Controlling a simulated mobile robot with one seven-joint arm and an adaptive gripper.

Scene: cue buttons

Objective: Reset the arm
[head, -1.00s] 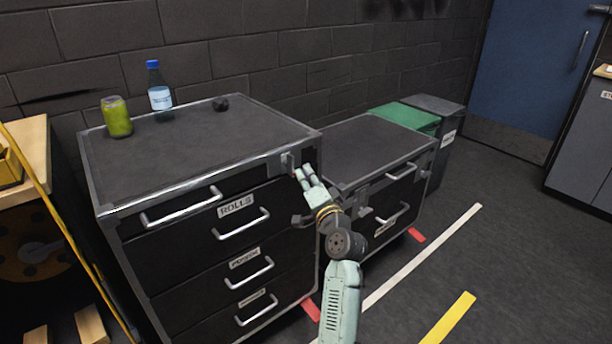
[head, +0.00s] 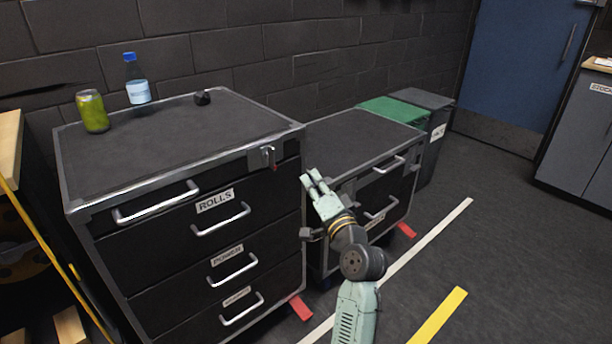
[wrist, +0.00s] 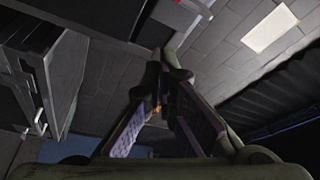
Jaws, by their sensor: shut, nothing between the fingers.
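My gripper (head: 315,178) is in the middle of the head view, in front of the gap between the tall black drawer case and the lower case. It points up and a little left, and it holds nothing. In the wrist view the two fingers (wrist: 160,75) meet at their tips. The metal latch (head: 268,157) on the tall case's upper right corner is to the left of my fingertips and apart from them.
On the tall drawer case (head: 180,150) stand a green can (head: 92,112), a water bottle (head: 137,82) and a small black knob-like object (head: 202,98). The lower case (head: 350,145) and a green-topped bin (head: 395,112) are behind my arm. Floor at right is clear.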

